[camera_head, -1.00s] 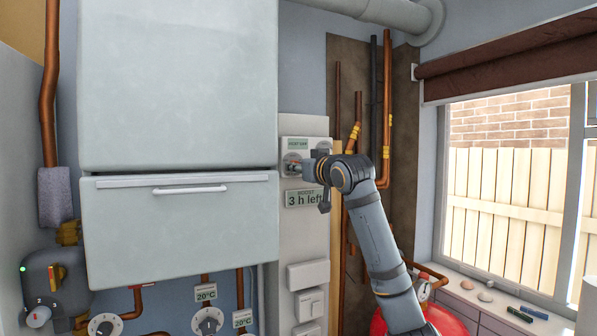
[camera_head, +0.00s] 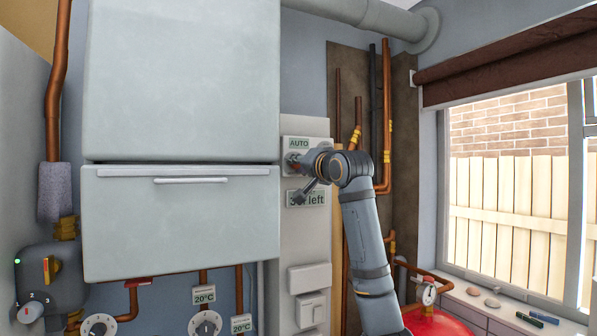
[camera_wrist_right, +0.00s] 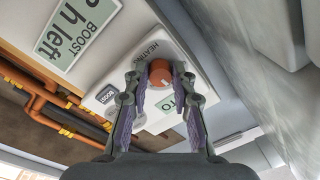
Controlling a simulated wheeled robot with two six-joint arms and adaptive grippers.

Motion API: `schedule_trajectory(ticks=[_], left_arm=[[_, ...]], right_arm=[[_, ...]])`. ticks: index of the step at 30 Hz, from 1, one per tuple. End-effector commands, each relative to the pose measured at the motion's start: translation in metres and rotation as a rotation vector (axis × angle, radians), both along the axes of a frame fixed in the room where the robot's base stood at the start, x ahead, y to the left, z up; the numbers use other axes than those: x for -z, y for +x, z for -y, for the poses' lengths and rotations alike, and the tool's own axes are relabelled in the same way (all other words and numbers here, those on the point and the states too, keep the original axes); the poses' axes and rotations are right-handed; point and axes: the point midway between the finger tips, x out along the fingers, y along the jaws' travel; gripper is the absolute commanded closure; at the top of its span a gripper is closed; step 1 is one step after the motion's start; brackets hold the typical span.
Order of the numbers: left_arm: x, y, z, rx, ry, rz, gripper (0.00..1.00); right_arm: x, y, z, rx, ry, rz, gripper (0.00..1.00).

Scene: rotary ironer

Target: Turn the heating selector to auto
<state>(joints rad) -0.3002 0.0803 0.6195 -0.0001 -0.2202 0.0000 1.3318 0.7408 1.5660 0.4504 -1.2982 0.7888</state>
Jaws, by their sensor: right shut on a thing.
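The heating selector is an orange-brown round knob (camera_wrist_right: 160,72) on a white panel marked HEATING, seen in the right wrist view. My right gripper (camera_wrist_right: 160,84) has its two purple-padded fingers on either side of the knob, shut on it. In the head view the right gripper (camera_head: 301,166) is at the panel and hides most of the knob. A small green display (camera_head: 298,143) above it reads AUTO. Part of this display (camera_wrist_right: 178,107) shows between the fingers in the wrist view. My left gripper is not in view.
The grey boiler (camera_head: 180,225) stands left of the panel. Copper pipes (camera_head: 387,120) run to the right, and a red vessel (camera_head: 435,322) is below.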

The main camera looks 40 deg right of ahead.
Motion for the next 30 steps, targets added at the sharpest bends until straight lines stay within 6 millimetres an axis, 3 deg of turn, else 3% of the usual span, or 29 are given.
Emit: schedule_trajectory(ticks=[20,21,26,30], left_arm=[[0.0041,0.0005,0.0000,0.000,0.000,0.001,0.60],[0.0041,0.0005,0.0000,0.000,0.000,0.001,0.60],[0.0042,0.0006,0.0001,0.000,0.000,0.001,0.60],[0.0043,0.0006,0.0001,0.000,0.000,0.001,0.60]], right_arm=[[-0.0026,-0.0012,0.0006,0.003,0.057,0.026,1.00],[-0.0026,-0.0012,0.0006,0.003,0.057,0.026,0.74],[-0.0019,-0.0009,0.0004,0.002,0.058,0.024,0.52],[-0.0011,-0.0004,0.0002,0.002,0.058,0.022,0.52]])
